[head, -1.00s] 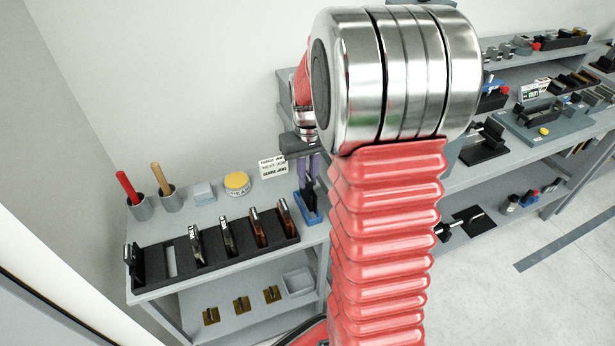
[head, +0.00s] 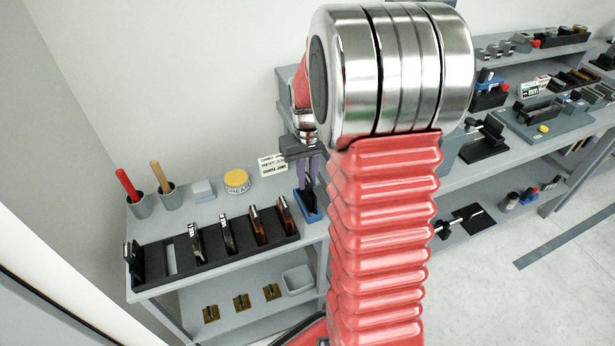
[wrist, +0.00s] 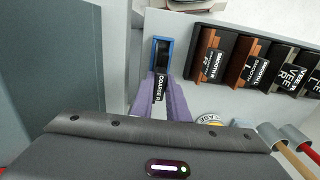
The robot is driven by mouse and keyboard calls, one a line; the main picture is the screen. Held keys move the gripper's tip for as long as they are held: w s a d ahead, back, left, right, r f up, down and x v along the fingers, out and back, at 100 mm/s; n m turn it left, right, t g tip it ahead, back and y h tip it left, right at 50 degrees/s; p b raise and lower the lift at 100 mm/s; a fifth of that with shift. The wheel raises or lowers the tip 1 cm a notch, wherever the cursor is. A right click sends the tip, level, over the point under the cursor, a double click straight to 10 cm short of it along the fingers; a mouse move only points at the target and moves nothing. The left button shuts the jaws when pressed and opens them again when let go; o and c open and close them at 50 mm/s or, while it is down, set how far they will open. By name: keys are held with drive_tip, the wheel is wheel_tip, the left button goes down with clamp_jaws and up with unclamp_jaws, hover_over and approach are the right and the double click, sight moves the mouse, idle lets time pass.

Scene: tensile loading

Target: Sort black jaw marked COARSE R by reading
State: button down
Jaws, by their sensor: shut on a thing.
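The black jaw marked COARSE R (wrist: 159,88) is between the purple fingers of my gripper (wrist: 160,100) in the wrist view, its label facing the camera. My gripper is shut on it. The jaw's far end reaches the blue-rimmed holder (wrist: 155,57); I cannot tell whether it rests on the holder's floor. In the head view my gripper (head: 309,170) points down over the blue holder (head: 312,214) at the bench's right end, and the jaw is hard to make out there.
A black rack (head: 215,253) left of the holder carries VEE jaws (head: 227,234), brown SMOOTH jaws (head: 258,226) and a dark jaw (head: 130,263) at its left end, with a pale empty slot. A card (head: 273,164), yellow-lidded tub (head: 236,181) and two cups stand behind.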

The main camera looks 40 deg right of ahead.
drive_tip(key=shift+f, duration=1.2)
idle(0.6)
drive_tip(key=c, duration=1.6)
unclamp_jaws()
drive_tip(key=shift+c, duration=0.2)
wheel_tip(320, 180, up, 14)
drive_tip(key=shift+f, duration=0.15)
drive_tip(key=shift+d, duration=0.1)
